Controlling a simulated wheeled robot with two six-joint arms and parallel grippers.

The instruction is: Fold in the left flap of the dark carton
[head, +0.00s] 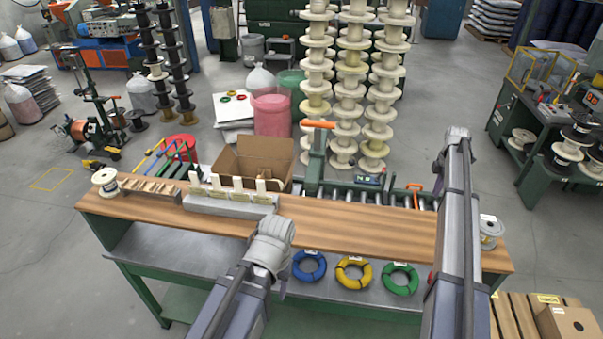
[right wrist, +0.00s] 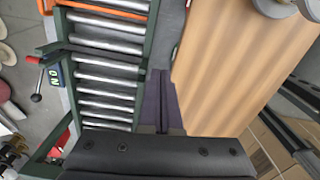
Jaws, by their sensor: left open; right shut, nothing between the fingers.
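The dark carton (head: 266,149) is the open brown box behind the wooden bench top, left of centre in the head view. Its top is open and its brown inside shows; a flap (head: 224,160) slants outward at its left side. Its lower front is partly hidden by a grey block with white uprights. My left gripper (head: 284,287) shows only as a small dark part beside my left wrist, in front of the bench, well short of the carton. My right gripper (right wrist: 162,103) has its dark fingers close together and empty, in the right wrist view, far right of the carton.
The grey block (head: 230,203) stands on the bench top (head: 340,215) in front of the carton. A roller conveyor (right wrist: 110,70) runs behind the bench. A white spool (head: 105,182) stands at the bench's left end. The bench top's middle is clear.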

